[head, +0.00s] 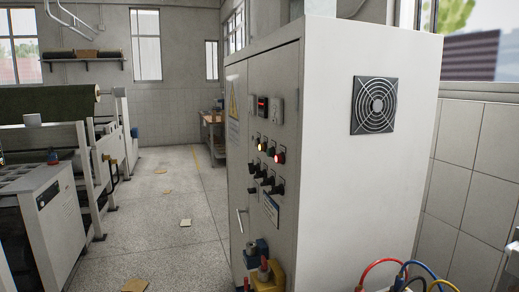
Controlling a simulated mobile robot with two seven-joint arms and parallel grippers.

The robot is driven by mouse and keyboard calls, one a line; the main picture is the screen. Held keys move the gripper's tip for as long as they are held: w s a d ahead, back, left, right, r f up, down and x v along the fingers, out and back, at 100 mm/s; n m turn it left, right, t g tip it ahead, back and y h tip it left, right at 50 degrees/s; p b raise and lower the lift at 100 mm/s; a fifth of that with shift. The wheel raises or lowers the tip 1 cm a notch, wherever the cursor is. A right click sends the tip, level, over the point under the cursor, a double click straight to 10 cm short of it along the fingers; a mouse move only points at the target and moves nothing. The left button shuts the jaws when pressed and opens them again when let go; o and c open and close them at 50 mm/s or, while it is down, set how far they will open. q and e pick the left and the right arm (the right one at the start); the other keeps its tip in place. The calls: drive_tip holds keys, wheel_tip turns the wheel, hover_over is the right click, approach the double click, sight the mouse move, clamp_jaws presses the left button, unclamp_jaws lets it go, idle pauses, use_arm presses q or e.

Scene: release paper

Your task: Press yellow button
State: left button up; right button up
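A small lit yellow button (262,147) sits on the narrow front panel of a tall white control cabinet (320,130). A lit red button or lamp (279,157) is just to its right and slightly lower. Several dark knobs or switches (266,181) are on the panel below and around them. The panel is seen at a steep angle, so the small controls are hard to tell apart. Neither of my grippers can be made out in the head view.
A round vent (374,105) is on the cabinet's side. Blue and yellow fittings (268,278) stick out low on its front. Coloured cables (400,275) loop at the bottom right. A large machine (50,200) stands left. The floor aisle (170,220) between is mostly clear, with a few paper scraps.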

use_arm(q)
clamp_jaws()
idle(0.4)
idle(1.1)
